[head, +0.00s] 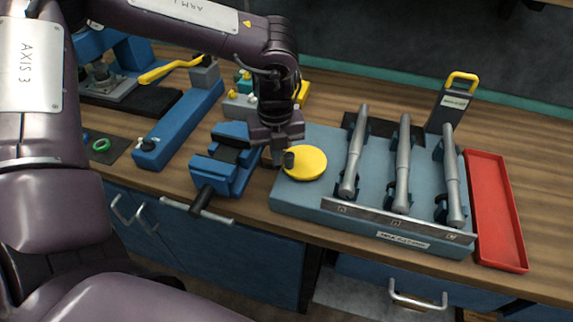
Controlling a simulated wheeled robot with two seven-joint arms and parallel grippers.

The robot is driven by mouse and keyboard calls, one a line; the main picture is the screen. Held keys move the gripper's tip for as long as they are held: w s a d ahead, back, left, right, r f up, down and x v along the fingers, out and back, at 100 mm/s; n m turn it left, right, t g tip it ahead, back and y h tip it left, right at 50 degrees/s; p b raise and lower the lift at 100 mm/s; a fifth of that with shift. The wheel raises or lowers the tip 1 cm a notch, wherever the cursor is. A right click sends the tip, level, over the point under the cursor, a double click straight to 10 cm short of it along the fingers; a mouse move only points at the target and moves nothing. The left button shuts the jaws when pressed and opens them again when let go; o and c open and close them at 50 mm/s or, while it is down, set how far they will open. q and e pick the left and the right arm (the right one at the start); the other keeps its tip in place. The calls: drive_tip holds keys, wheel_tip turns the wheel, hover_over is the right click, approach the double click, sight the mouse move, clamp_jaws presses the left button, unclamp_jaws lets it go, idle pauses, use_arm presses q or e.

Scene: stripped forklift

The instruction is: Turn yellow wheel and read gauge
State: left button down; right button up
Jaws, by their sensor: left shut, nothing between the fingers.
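A yellow round disc (306,163), which looks like the yellow wheel, lies flat at the left end of a blue-grey fixture on the bench. My left gripper (283,160) points down at the disc's left edge. It is shut with nothing held. I cannot tell whether its fingertips touch the disc. My left arm comes in from the left and crosses the top of the view. I see no gauge that I can make out. My right gripper is not in view.
The fixture (300,196) also carries three grey metal rods in cradles. A red tray (497,210) lies to its right. A blue vise (225,165) stands left of the disc. A blue tool with a yellow lever (170,70) is further left. Bare bench lies at the far right.

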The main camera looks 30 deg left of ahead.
use_arm(q)
drive_tip(key=shift+d, duration=0.45)
